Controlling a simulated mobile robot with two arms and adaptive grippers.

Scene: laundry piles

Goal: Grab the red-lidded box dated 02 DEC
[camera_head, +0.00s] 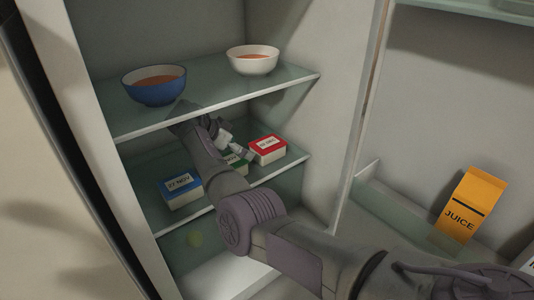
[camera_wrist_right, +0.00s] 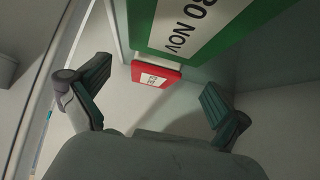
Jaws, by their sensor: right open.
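The red-lidded box (camera_head: 268,147) sits at the right on the lower fridge shelf; its white label is too small to read surely. In the right wrist view the red box (camera_wrist_right: 152,74) shows ahead, between the fingertips but beyond them, apart from both. My right gripper (camera_head: 233,145) is open and empty, just left of the red box, above the green-lidded box (camera_head: 236,165), which it partly hides. In the right wrist view my open right gripper (camera_wrist_right: 155,82) has the green box (camera_wrist_right: 200,25), marked 30 NOV, large and close at the top. My left gripper is out of view.
A blue-lidded box (camera_head: 181,188) marked 27 NOV sits left on the lower shelf (camera_head: 150,195). The upper glass shelf (camera_head: 208,93), with a blue bowl (camera_head: 155,86) and a white bowl (camera_head: 252,61), is overhead. The fridge side wall rises right of the red box. Orange juice (camera_head: 468,205) stands in the door.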

